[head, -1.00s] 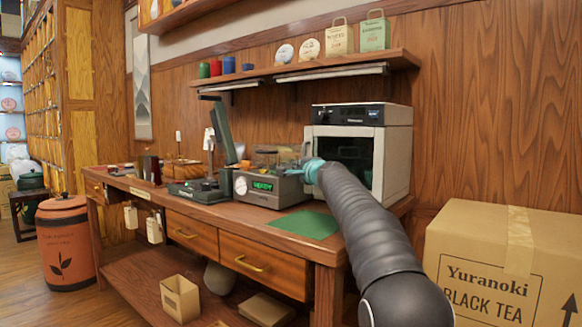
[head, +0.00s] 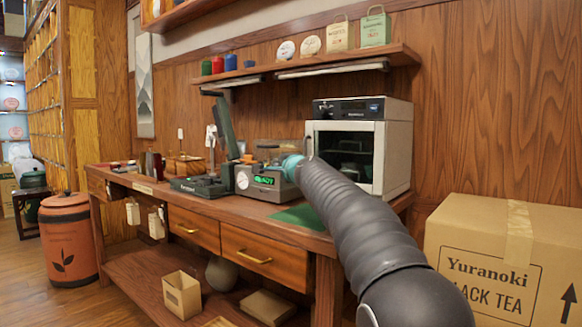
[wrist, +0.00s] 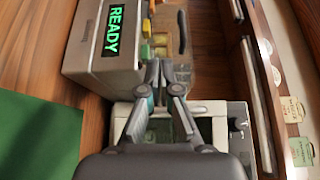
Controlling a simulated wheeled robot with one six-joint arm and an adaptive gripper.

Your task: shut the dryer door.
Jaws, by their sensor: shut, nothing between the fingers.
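The dryer (head: 397,160) is a pale box with a dark control strip on top, at the right end of the bench. Its door (head: 345,128) has a dark window and looks flush or nearly flush with the body; I cannot tell whether a slim gap is left. A vertical handle (head: 308,139) shows at the door's left edge. In the head view my arm hides the door's lower left corner and most of my gripper. In the wrist view my gripper (wrist: 165,70) has its fingers shut and empty, in front of the dryer (wrist: 240,122) as seen there.
A grey device (head: 262,187) with a green READY display stands left of the dryer. A green mat (head: 292,215) lies on the bench in front. A shelf (head: 300,66) with tins and bags hangs above. A large carton (head: 475,245) stands at the right.

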